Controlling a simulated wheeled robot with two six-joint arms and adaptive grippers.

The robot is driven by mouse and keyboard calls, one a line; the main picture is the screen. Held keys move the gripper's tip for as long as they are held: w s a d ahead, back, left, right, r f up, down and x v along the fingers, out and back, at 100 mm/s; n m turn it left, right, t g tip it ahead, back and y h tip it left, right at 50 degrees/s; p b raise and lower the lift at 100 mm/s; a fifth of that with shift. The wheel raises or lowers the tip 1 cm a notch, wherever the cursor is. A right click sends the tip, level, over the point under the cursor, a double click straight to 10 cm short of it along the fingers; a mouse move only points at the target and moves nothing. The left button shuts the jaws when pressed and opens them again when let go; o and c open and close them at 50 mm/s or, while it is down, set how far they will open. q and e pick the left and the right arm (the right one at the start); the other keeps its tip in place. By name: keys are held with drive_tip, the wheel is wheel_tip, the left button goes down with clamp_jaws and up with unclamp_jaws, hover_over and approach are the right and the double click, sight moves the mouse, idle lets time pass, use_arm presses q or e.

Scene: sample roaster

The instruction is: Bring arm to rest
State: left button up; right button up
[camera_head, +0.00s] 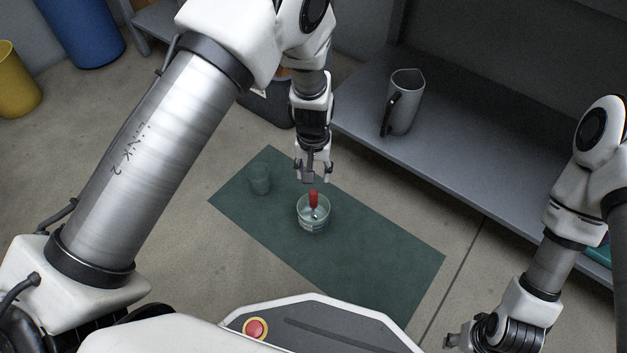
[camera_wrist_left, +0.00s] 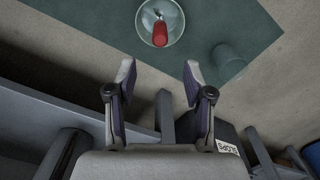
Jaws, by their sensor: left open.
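My left gripper (camera_head: 313,177) is open and empty, above the far part of the green mat (camera_head: 375,265). Its spread fingers also show in the left wrist view (camera_wrist_left: 158,82). Just in front of it, a clear glass beaker (camera_head: 302,224) stands on the mat, with a red-handled tool (camera_head: 314,198) inside; the gripper is apart from both. The beaker (camera_wrist_left: 145,40) and red handle (camera_wrist_left: 160,34) are at the top of the left wrist view. My right gripper (camera_head: 455,341) is at the bottom right of the head view, and its finger opening is unclear.
A small clear cup (camera_head: 259,180) stands on the mat's left part. A grey metal pitcher (camera_head: 404,103) stands on the grey shelf (camera_head: 450,150) at the back right. A dark bin (camera_head: 268,108) is behind my left arm. Blue (camera_head: 82,30) and yellow (camera_head: 17,80) barrels stand far left.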

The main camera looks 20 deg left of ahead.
idle(0.7)
use_arm(q)
drive_tip(key=s+a+g+p, duration=0.1)
drive_tip(key=s+a+p, duration=0.2)
drive_tip(key=s, duration=0.7)
drive_tip(key=s+a+p, duration=0.4)
drive_tip(key=s, duration=0.6)
drive_tip(key=s+a+g+p, duration=0.1)
drive_tip(key=s+a+p, duration=0.2)
drive_tip(key=s, duration=0.7)
wheel_tip(320, 180, up, 38)
drive_tip(key=w+m+t+p, duration=0.1)
drive_tip(key=w+t+p, duration=0.1)
drive_tip(key=p, duration=3.6)
drive_tip(key=shift+w+d+r, duration=0.15)
drive_tip(key=shift+w+r, duration=0.1)
drive_tip(key=shift+w, duration=0.2)
